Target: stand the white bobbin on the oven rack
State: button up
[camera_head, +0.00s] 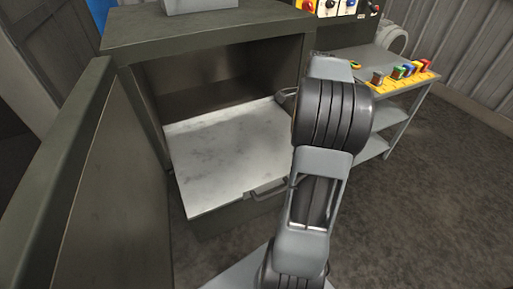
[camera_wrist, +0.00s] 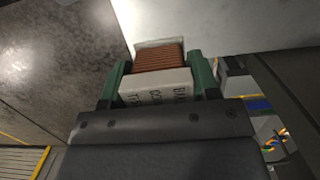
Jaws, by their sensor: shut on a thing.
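In the wrist view my gripper (camera_wrist: 160,82) has its two green fingers closed on the sides of the white bobbin (camera_wrist: 157,88). The bobbin has a white lettered block, a ribbed copper-brown winding (camera_wrist: 158,58) and a pale flange beyond it. In the head view my arm hides the bobbin and the fingertips. The oven rack (camera_head: 225,155) is a pale, smudged flat sheet with a front handle, extending out of the open oven (camera_head: 205,50). A pale surface (camera_wrist: 225,25) lies beyond the bobbin in the wrist view; I cannot tell whether they touch.
The oven door (camera_head: 85,190) stands open at the left. A grey shelf bench (camera_head: 385,110) stands at the right, with a yellow tray (camera_head: 400,83) of several coloured pieces. A pale grey box (camera_head: 200,5) sits on the oven. Open floor (camera_head: 440,190) lies at the right.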

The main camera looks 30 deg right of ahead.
jog(key=w+a+f, duration=0.1)
jog(key=a+f, duration=0.1)
jog(key=a, duration=0.1)
jog(key=w+a+f, duration=0.2)
jog(key=a+f, duration=0.1)
jog(key=w+a+f, duration=0.1)
jog(key=a+f, duration=0.2)
jog(key=shift+w+a, duration=0.35)
jog(key=shift+a, duration=0.05)
jog(key=f, duration=0.3)
jog(key=shift+w+a, duration=0.15)
jog(key=shift+a, duration=0.2)
jog(key=shift+f, duration=0.45)
jog(key=shift+f, duration=0.1)
jog(key=o, duration=1.2)
